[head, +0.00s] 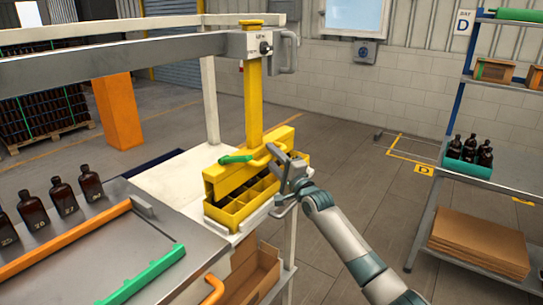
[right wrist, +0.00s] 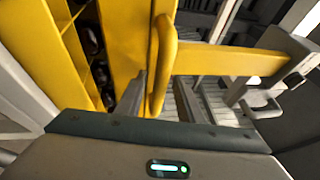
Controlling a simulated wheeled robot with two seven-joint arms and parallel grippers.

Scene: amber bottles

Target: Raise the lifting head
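The yellow lifting head (head: 222,178) hangs low on a yellow column (head: 254,100), right over a yellow divided crate (head: 232,217) on a white stand. A green lever (head: 236,159) is on its top. My right gripper (head: 279,160) is at the head's right end. In the right wrist view, the yellow handle (right wrist: 161,65) stands between the two fingers of my right gripper (right wrist: 160,97), which are apart. A gap shows on the handle's right side; contact on its left is unclear. Dark bottles (right wrist: 90,38) show under the head. My left gripper is not in view.
A grey beam (head: 110,62) with a carriage (head: 262,45) carries the column. Amber bottles (head: 63,196) stand on the metal table at left, beside orange and green rails. A shelf (head: 490,183) with a teal crate (head: 467,165) stands at right. The floor between is clear.

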